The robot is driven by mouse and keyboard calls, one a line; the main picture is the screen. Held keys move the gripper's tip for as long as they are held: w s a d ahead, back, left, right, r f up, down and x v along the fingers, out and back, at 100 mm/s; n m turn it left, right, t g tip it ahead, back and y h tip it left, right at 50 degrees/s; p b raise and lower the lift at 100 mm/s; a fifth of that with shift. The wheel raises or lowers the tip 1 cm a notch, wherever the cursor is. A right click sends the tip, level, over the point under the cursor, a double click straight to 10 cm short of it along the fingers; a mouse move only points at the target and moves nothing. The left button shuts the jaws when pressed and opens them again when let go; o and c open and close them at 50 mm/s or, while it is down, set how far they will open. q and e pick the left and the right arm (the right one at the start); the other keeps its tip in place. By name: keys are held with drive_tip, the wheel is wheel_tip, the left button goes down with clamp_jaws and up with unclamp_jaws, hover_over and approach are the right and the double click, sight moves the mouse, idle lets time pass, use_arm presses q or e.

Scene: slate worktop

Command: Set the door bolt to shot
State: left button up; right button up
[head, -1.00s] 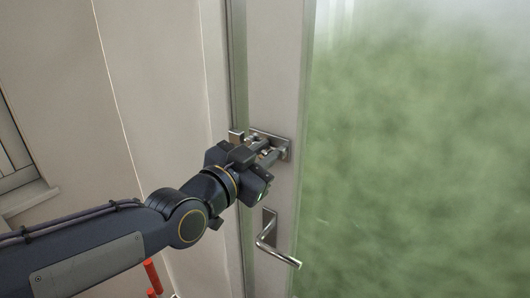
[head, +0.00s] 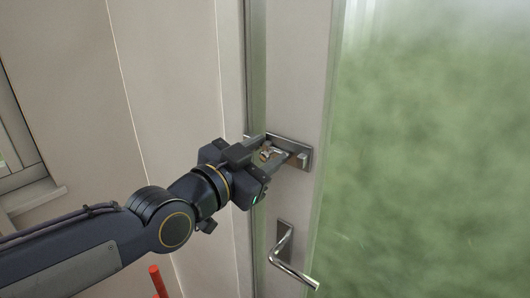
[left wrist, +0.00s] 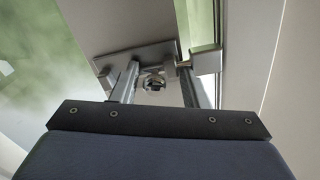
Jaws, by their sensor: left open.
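The door bolt (head: 303,158) is a grey metal plate fixed to the pale door stile, above the lever handle. In the left wrist view, the bolt plate (left wrist: 112,64) is seen from close up. The bolt's round knob (left wrist: 152,83) stands between the two fingers, with a visible gap to at least one finger. A block-like keep (left wrist: 207,62) sits on the frame side, to the right in that view. My left gripper (head: 272,153) is open, its fingers around the knob. Its fingers partly hide the bolt's bar, so its exact travel is unclear. My right gripper is out of view.
A metal lever handle (head: 290,262) projects from the door below the bolt. Frosted green glass (head: 430,150) fills the right of the door. A window sill (head: 35,196) is at left. A red bar (head: 158,282) shows at the bottom.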

use_arm(q)
drive_tip(key=b+v, duration=0.1)
drive_tip(key=v, duration=0.6)
drive_tip(key=shift+s+a+b, duration=0.2)
drive_tip(key=shift+s+b, duration=0.1)
